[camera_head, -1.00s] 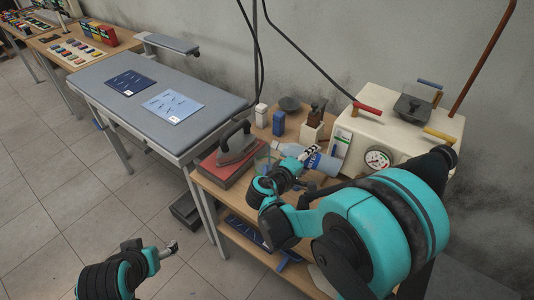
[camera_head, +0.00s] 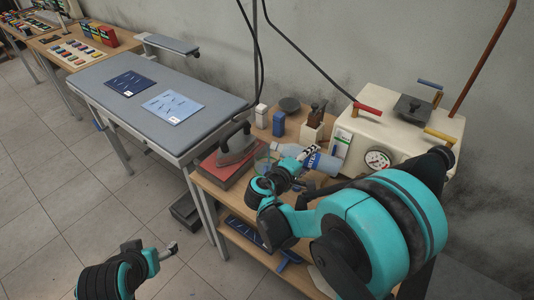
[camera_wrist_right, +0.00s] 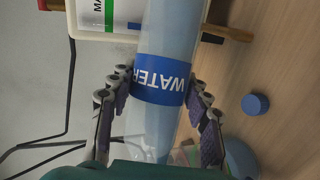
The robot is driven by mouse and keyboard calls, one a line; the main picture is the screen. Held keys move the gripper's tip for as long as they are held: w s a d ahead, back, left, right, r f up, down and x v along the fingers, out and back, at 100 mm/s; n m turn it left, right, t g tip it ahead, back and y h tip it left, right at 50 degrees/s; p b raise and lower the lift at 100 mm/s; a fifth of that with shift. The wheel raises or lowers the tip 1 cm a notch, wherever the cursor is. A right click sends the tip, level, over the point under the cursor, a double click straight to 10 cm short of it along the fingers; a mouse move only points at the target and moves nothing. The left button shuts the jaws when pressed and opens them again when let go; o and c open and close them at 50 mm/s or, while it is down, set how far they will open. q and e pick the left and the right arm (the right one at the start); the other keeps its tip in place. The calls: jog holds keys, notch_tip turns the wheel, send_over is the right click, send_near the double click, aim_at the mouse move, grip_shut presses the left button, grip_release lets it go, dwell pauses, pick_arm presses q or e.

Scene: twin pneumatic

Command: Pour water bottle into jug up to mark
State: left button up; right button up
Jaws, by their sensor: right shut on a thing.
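My right gripper (camera_wrist_right: 160,100) is shut on the water bottle (camera_wrist_right: 168,38), a clear bottle with pale blue contents and a blue "WATER" label. In the head view the bottle (camera_head: 328,164) lies tipped far over, nearly level, with its neck end to the left. The clear jug (camera_head: 263,160) stands by that end, partly hidden by my right arm, so its mark cannot be read. In the wrist view a rounded blue body at the lower right (camera_wrist_right: 240,157) seems to be the water in the jug. My left gripper (camera_head: 172,248) hangs away at the lower left, empty.
A blue cap (camera_wrist_right: 255,105) lies on the wooden table. A cream boiler with a gauge (camera_head: 378,160) stands right of the bottle. Small containers stand behind.

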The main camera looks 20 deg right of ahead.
jog(key=shift+r+n, duration=0.3)
jog(key=shift+r, duration=0.15)
dwell(1.5)
